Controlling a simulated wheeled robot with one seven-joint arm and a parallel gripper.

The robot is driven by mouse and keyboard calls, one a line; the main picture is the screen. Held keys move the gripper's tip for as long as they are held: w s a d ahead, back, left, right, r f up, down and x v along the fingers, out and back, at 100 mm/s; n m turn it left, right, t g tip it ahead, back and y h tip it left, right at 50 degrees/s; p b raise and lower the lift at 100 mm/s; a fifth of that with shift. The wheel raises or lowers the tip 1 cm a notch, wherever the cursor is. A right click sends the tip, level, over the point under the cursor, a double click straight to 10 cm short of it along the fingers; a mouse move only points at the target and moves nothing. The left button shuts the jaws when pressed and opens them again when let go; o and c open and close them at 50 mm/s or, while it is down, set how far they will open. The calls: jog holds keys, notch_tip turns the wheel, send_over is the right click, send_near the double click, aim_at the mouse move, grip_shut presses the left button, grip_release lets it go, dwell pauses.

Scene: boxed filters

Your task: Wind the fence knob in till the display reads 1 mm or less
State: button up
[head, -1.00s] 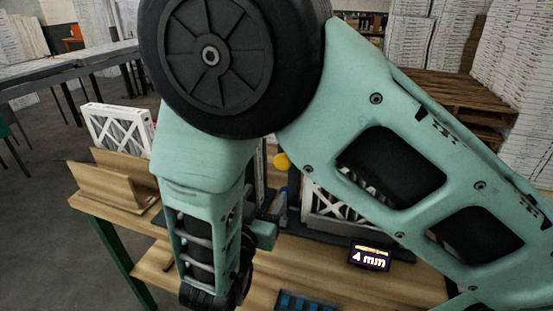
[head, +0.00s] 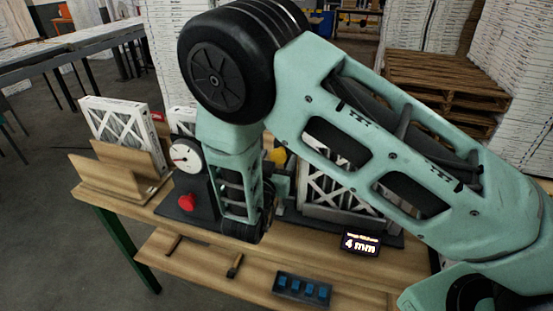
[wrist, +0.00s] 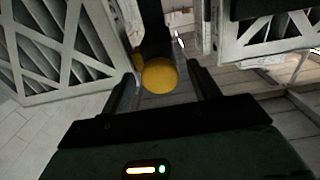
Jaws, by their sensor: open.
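The small display (head: 361,243) on the bench reads 4 mm in the head view. A round yellow knob (head: 278,156) shows partly behind my arm. In the wrist view the yellow knob (wrist: 160,76) lies ahead, between the fingers as seen. My gripper (wrist: 164,86) is open, with a finger on either side of that view of the knob; I cannot tell whether they touch it. In the head view my arm hides most of the gripper. A red knob (head: 187,203) is at the left of the dark base plate. I cannot tell which knob is the fence knob.
A white dial gauge (head: 186,155) stands behind the red knob. A boxed filter (head: 340,190) stands behind my arm, and another filter (head: 122,128) sits in a wooden holder at left. A dark tray with blue pieces (head: 303,289) lies on the front shelf.

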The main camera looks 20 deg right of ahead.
jog(key=c, duration=1)
jog(key=shift+o, duration=0.2)
jog(key=shift+f+b, duration=0.15)
jog(key=shift+b, duration=0.35)
jog(key=m+b, duration=0.2)
jog(key=b, duration=0.1)
jog(key=shift+f, duration=0.2)
jog(key=m+b, duration=0.3)
jog(key=b, duration=0.3)
jog(key=shift+f+m, duration=0.1)
jog(key=shift+m, duration=0.2)
jog(key=m+b, duration=0.4)
jog(key=b, duration=0.4)
jog(key=shift+m+b, duration=0.35)
jog(key=shift+m, duration=0.05)
jog(key=shift+r+m+b, duration=0.3)
jog(key=shift+m+b, duration=0.4)
jog(key=shift+b, duration=0.45)
jog(key=shift+r, duration=0.1)
